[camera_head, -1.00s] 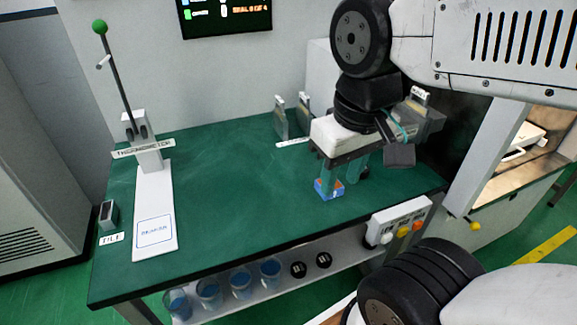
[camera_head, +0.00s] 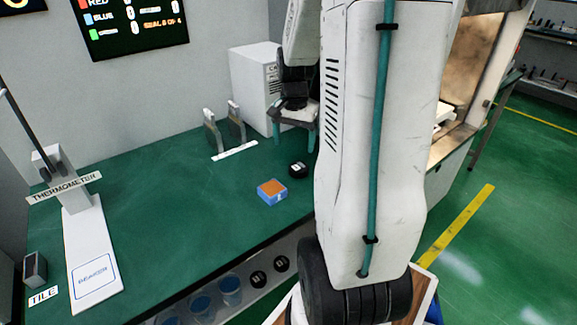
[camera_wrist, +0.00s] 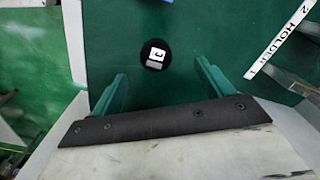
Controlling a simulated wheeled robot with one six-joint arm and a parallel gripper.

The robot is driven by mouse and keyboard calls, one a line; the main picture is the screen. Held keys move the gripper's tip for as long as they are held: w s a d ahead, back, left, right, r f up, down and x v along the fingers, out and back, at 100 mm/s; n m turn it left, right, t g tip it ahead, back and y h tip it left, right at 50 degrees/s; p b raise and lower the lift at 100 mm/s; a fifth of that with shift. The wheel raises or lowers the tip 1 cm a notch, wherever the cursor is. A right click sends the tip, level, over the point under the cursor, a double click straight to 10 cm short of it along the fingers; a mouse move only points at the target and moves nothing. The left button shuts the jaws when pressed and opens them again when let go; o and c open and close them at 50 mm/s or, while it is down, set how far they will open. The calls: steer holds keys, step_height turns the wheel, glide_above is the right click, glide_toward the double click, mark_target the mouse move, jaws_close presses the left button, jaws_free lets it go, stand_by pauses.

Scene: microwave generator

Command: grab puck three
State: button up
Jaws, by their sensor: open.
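A black puck (camera_head: 298,170) with a white mark lies on the green bench, just behind and right of the orange-topped blue block. In the wrist view a black puck (camera_wrist: 154,54) with a white label lies beyond my fingertips, roughly centred between them; its number is not clear to me. My gripper (camera_head: 294,138) is open and empty, above the bench behind the puck in the head view. Its two teal fingers also show in the wrist view (camera_wrist: 161,72). Two more black pucks, one left (camera_head: 258,279) and one right (camera_head: 281,264), sit on the lower shelf, their numbers unreadable.
The blue block (camera_head: 272,192) stands close to the puck. Upright holders (camera_head: 224,130) with a white label strip stand behind. A white box (camera_head: 256,85) is at the back. The thermometer stand (camera_head: 88,250) is at left. My arm hides the bench's right part.

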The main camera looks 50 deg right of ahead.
mark_target(299, 166)
steer(key=shift+s+d+f+m, duration=0.25)
steer(key=shift+d+f+m, duration=0.15)
steer(key=shift+d+f, duration=0.6)
step_height(299, 166, down, 7)
steer(key=shift+a+f, duration=0.1)
steer(key=c, duration=1.1)
steer(key=shift+r, duration=0.2)
